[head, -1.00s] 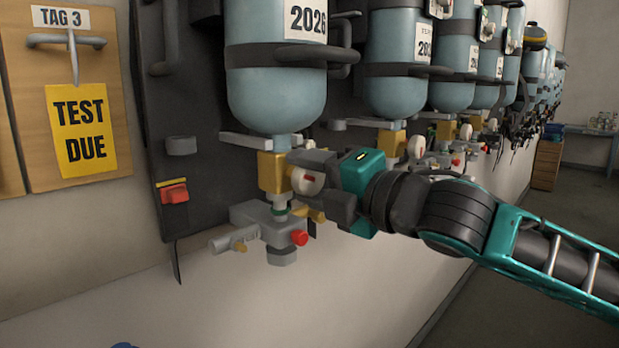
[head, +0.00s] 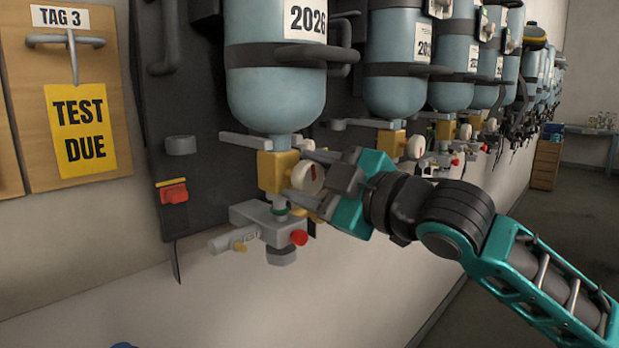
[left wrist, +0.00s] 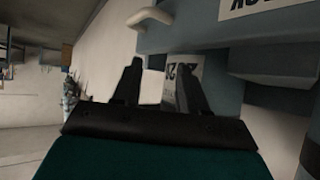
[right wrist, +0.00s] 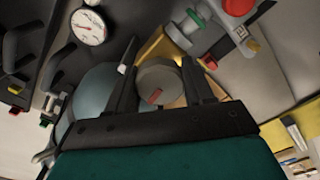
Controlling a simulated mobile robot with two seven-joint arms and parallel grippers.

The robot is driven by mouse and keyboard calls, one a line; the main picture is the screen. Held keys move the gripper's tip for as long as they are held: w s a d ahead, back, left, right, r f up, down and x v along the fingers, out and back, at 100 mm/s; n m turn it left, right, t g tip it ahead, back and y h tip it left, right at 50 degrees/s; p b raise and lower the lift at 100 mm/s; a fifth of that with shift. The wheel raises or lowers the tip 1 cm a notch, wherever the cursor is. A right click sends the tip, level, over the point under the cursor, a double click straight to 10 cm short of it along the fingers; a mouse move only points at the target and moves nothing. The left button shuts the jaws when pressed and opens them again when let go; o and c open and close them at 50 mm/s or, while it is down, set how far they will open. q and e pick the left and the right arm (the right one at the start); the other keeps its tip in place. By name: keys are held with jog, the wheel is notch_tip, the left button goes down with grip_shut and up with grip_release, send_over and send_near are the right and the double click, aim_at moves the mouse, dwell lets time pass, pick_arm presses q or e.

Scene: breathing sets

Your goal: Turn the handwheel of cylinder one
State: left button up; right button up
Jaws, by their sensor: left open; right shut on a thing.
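Cylinder one (head: 275,90) is the nearest blue-grey cylinder, hung neck down on a dark backplate and labelled 2026. Its pale handwheel (head: 308,178) with a red mark sits on the right side of the brass valve (head: 276,172). My right gripper (head: 315,186) is shut on the handwheel, its fingers on either side of the rim, tilted in the head view. In the right wrist view the handwheel (right wrist: 160,88) lies between the two fingers. My left gripper (left wrist: 158,85) is open and shows only in its own wrist view, with nothing between its fingers.
A grey regulator block with a red knob (head: 299,237) hangs just below the valve. A row of similar cylinders (head: 395,80) runs back along the wall. A board with a yellow TEST DUE card (head: 80,130) is at the left.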

jog(key=m, duration=0.4)
jog(key=shift+f+m, duration=0.2)
jog(key=shift+m, duration=0.2)
jog(key=m, duration=0.4)
jog(key=shift+s+a+f+m, duration=0.1)
jog(key=shift+a+f+m, duration=0.05)
jog(key=shift+m, duration=0.15)
jog(key=m, duration=0.4)
jog(key=shift+a+m, duration=0.1)
jog(key=shift+m, duration=0.2)
jog(key=m, duration=0.3)
jog(key=shift+s+m, duration=0.1)
jog(key=shift+m, duration=0.2)
jog(key=m, duration=0.4)
jog(key=shift+m, duration=0.3)
jog(key=m, duration=0.8)
jog(key=shift+r, duration=0.2)
jog(key=shift+r+m, duration=0.15)
jog(key=shift+m, duration=1.95)
